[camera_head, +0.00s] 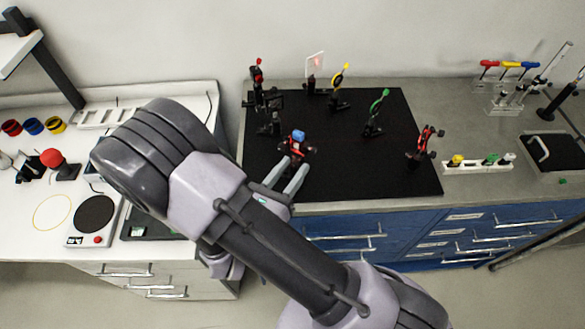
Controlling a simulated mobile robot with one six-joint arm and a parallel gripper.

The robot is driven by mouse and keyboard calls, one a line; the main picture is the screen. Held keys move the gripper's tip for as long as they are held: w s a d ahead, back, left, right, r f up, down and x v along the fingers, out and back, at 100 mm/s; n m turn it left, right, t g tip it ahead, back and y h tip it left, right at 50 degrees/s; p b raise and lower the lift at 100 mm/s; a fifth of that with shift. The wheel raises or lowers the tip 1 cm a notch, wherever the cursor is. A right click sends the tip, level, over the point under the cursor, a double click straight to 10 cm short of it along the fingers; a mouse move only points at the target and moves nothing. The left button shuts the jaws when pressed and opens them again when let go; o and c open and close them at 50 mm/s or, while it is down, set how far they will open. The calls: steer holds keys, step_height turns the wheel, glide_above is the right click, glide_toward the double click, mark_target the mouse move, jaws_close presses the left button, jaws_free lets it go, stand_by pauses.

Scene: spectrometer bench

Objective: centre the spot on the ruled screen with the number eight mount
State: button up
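The pale screen (314,66) stands upright at the back of the black breadboard, with a red spot on its upper part. Its ruling is too small to read. Several mounts stand on the board: one with a blue top and red parts (298,138), one with a yellow top (339,90), one with a green ring (377,112), and a red-topped one (258,78). No number is legible, so I cannot tell which is number eight. My gripper (292,169) has its two fingers apart, just in front of the blue-topped mount. Contact with it cannot be told.
The black breadboard (390,179) has bare room at its front right. A red and black device (424,143) stands near its right edge. A rack with coloured-handled tools (508,66) is at the back right. A white bench (22,232) lies left.

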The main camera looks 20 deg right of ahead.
steer(key=shift+w+d, duration=0.15)
steer(key=shift+d, duration=0.05)
steer(key=shift+c, duration=0.2)
jaws_close()
steer(key=shift+r+n+p, duration=0.1)
steer(key=shift+n+p, duration=0.2)
steer(key=shift+p, duration=0.05)
steer(key=n+p, duration=0.2)
steer(key=p, duration=0.1)
steer(key=shift+r+n, duration=0.15)
steer(key=shift+n, duration=0.15)
steer(key=shift+n+p, duration=1.6)
steer(key=shift+n, duration=0.7)
steer(key=shift+f, duration=0.2)
